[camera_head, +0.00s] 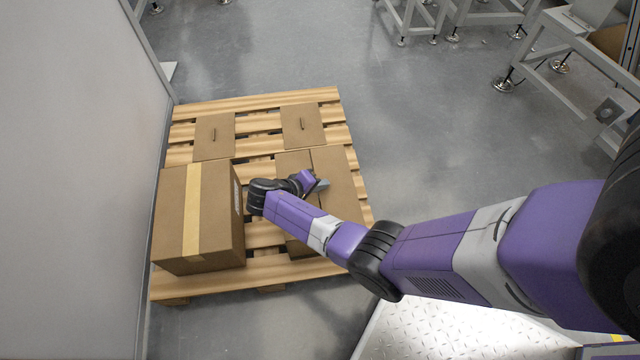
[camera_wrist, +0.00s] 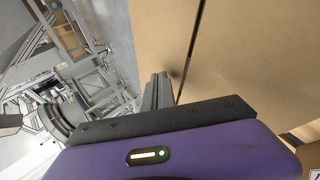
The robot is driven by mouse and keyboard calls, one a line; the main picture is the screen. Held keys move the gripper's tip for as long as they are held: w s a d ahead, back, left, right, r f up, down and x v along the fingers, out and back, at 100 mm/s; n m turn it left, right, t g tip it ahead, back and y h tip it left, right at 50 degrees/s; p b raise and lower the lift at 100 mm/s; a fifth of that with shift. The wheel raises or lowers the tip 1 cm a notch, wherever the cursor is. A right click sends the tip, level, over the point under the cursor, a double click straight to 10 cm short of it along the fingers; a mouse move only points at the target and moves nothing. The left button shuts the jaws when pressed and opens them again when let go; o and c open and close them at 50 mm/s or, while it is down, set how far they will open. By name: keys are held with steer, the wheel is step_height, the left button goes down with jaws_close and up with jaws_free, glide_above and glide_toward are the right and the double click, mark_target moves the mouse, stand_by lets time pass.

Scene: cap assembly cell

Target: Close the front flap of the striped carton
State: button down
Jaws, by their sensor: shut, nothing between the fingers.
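A brown carton (camera_head: 340,175) stands at the right of the pallet, largely hidden behind my arm. Its top shows two cardboard panels with a thin seam between them; I see no stripes on it. My gripper (camera_head: 321,185) is at this carton's top, with its fingers shut and empty. In the wrist view the gripper (camera_wrist: 160,84) has its fingertips close to a cardboard panel (camera_wrist: 245,60), beside a dark narrow gap; whether they touch it I cannot tell. A second carton (camera_head: 215,215) at the left is shut, with a pale tape stripe along its top.
The wooden pallet (camera_head: 255,101) carries both cartons. Two flat cardboard pieces (camera_head: 214,137) (camera_head: 303,126) with dark slots lie at its back. A grey wall (camera_head: 75,180) runs close along the left. Metal frames (camera_head: 570,45) stand at the back right; the floor between is clear.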

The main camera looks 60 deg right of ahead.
step_height(320, 180, up, 4)
steer(key=p, duration=0.3)
steer(key=shift+r, duration=0.25)
steer(key=w+a+r, duration=0.2)
steer(key=w+a, duration=0.1)
steer(key=a, duration=0.5)
steer(key=shift+w+a+r+p, duration=0.3)
steer(key=shift+r, duration=0.1)
